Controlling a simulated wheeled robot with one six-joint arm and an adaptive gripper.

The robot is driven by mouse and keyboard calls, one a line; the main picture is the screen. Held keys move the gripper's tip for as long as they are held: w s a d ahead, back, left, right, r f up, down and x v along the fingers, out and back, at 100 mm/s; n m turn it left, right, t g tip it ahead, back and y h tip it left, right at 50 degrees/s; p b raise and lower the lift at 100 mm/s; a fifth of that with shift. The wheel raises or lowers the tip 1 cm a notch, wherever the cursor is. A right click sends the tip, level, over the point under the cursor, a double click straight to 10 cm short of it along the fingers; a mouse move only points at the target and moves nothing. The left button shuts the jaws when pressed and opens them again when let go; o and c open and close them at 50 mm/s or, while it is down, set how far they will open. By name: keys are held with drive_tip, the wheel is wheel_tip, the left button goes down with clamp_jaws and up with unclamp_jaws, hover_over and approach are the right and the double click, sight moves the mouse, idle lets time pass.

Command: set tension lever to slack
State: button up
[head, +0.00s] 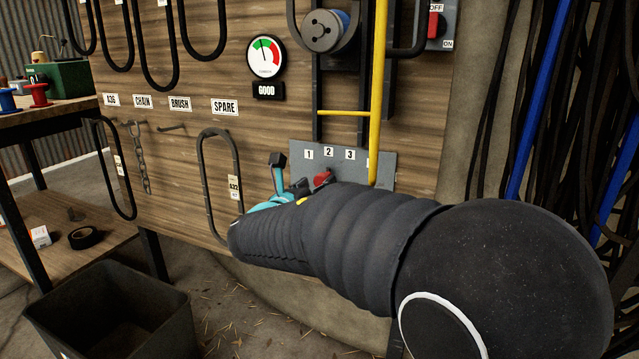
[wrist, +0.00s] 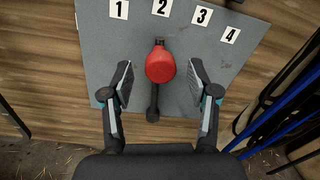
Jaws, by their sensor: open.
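The tension lever (wrist: 161,66) has a red knob on a dark arm, on a grey plate (wrist: 100,45) numbered 1 to 4. In the wrist view its knob lies up the plate, roughly below the 2. My gripper (wrist: 160,83) is open, with one finger on each side of the lever; a gap shows on both sides of the knob. In the head view my arm hides most of the gripper (head: 298,180) and the lever's lower part; the red knob (head: 322,178) shows just above the arm.
A yellow bar (head: 378,90) runs down to the plate's right. Belts (head: 220,185) hang on the wooden wall. A dark bin (head: 110,310) stands on the floor, lower left.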

drive_tip(key=shift+x, duration=1.2)
clamp_jaws()
